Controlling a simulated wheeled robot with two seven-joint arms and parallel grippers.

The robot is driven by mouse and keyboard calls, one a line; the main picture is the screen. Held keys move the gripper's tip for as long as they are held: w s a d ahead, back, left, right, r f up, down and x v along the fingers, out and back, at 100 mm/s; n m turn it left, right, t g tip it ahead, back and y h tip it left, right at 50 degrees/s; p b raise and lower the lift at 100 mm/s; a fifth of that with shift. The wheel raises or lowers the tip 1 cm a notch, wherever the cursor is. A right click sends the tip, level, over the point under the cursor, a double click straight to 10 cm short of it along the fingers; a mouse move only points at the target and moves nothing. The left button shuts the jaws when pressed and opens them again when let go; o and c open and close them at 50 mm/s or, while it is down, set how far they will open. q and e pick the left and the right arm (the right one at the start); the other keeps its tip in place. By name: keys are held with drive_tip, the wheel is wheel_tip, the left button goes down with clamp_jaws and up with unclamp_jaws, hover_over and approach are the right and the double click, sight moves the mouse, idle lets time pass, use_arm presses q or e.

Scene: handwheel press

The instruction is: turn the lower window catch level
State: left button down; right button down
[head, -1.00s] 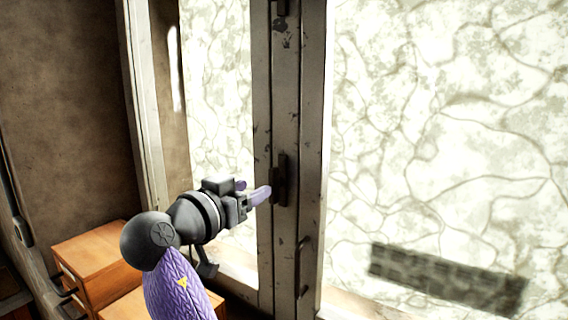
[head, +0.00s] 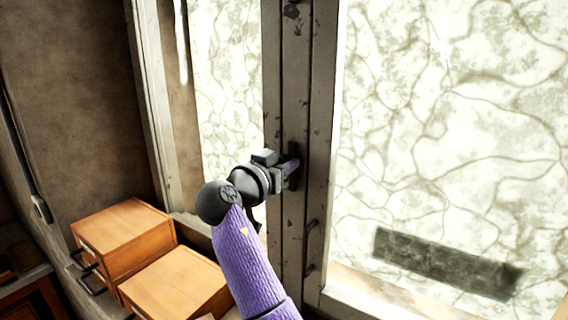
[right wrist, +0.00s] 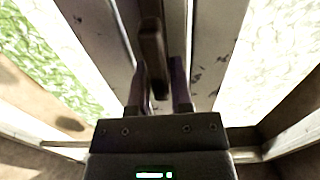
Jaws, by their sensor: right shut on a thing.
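The dark window catch (head: 293,170) is mounted on the grey, worn window post (head: 295,90). It stands upright along the post, not level. My right gripper (head: 289,166) reaches it from the left, its fingers at the catch, partly covering it. In the right wrist view the catch's dark handle (right wrist: 152,50) runs along the post, its lower end between the two purple fingers (right wrist: 160,92). The right gripper is shut on this handle. My left gripper is in neither current view.
A small bar-like fitting (head: 309,246) sits lower on the post. Two wooden boxes (head: 122,225) with dark handles stand at lower left, near my arm. Bright patterned panes flank the post, with a dark grille (head: 445,262) behind the right one.

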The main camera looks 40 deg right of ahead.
drive_tip(key=shift+f+b, duration=0.1)
drive_tip(key=shift+b, duration=0.35)
drive_tip(key=m+b, duration=0.4)
drive_tip(key=b, duration=0.1)
drive_tip(key=s+m+b, duration=0.1)
drive_tip(key=m+b, duration=0.4)
drive_tip(key=f+m+b, duration=0.1)
drive_tip(key=m+b, duration=0.3)
drive_tip(key=b, duration=0.1)
drive_tip(key=shift+s+d+b, duration=0.2)
drive_tip(key=shift+s+b, duration=0.05)
drive_tip(key=shift+b, duration=0.05)
drive_tip(key=shift+f+m+b, duration=0.15)
drive_tip(key=shift+m+b, duration=0.25)
drive_tip(key=shift+m, duration=0.8)
drive_tip(key=shift+f+m+b, duration=0.15)
drive_tip(key=shift+m+b, duration=0.25)
drive_tip(key=shift+m, duration=0.8)
drive_tip(key=c, duration=0.6)
unclamp_jaws()
drive_tip(key=shift+s, duration=0.1)
